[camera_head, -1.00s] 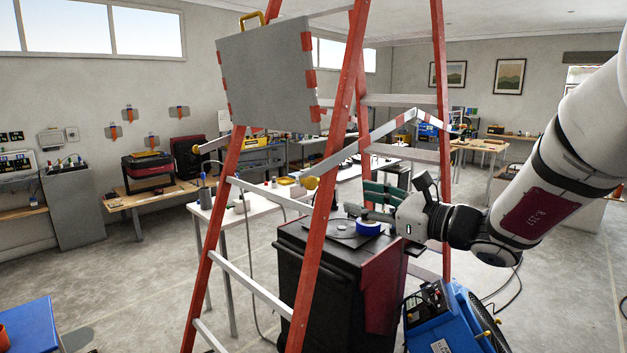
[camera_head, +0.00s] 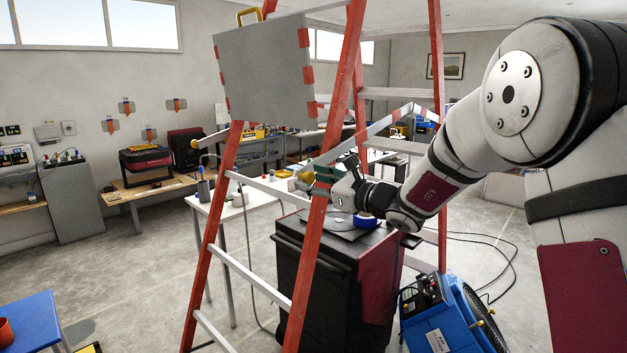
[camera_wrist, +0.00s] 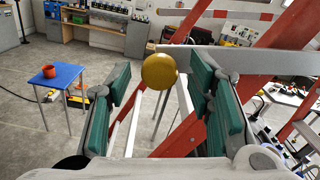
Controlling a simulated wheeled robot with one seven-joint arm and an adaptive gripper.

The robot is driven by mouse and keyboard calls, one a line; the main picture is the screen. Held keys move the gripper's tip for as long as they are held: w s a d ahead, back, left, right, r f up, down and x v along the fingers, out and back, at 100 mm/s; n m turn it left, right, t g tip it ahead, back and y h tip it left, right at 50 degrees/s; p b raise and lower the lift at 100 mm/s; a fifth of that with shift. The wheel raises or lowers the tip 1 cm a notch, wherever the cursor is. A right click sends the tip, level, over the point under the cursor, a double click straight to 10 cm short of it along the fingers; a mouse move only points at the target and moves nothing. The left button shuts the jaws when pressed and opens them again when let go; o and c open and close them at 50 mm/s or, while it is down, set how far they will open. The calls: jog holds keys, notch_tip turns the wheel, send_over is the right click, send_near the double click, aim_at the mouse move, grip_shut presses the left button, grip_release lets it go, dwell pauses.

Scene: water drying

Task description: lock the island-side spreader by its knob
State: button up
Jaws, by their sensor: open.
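A stepladder with red rails (camera_head: 308,240) stands in front of me. A spreader arm (camera_head: 378,128) rises from the near rail to a red-and-white striped bend inside the ladder. My gripper (camera_head: 323,177) is beside the near right rail, partly hidden by it. In the wrist view, a round yellow knob (camera_wrist: 160,71) at the end of a pale bar (camera_wrist: 240,60) shows between the open green finger pads, with gaps on both sides. How deep it lies between them is unclear. Another yellow knob (camera_head: 195,144) shows at the ladder's left rail.
A dark cabinet (camera_head: 330,270) with a blue tape roll (camera_head: 366,221) on top stands behind the ladder. A blue machine (camera_head: 440,310) is on the floor at right. A grey panel (camera_head: 264,72) hangs high on the ladder. Floor at left is mostly clear.

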aim_at(312, 163)
jog(key=shift+w+a, duration=0.1)
jog(key=shift+a, duration=0.05)
grip_shut()
jog(key=shift+a+r+m+p, duration=0.1)
jog(key=shift+r+m+p, duration=0.25)
jog(key=shift+r+m, duration=0.55)
jog(key=shift+r+m+p, duration=0.35)
jog(key=shift+r+m, duration=0.15)
jog(key=shift+r, duration=0.75)
grip_release()
jog(key=shift+f, duration=0.1)
jog(key=shift+s, duration=0.2)
jog(key=v, duration=1.2)
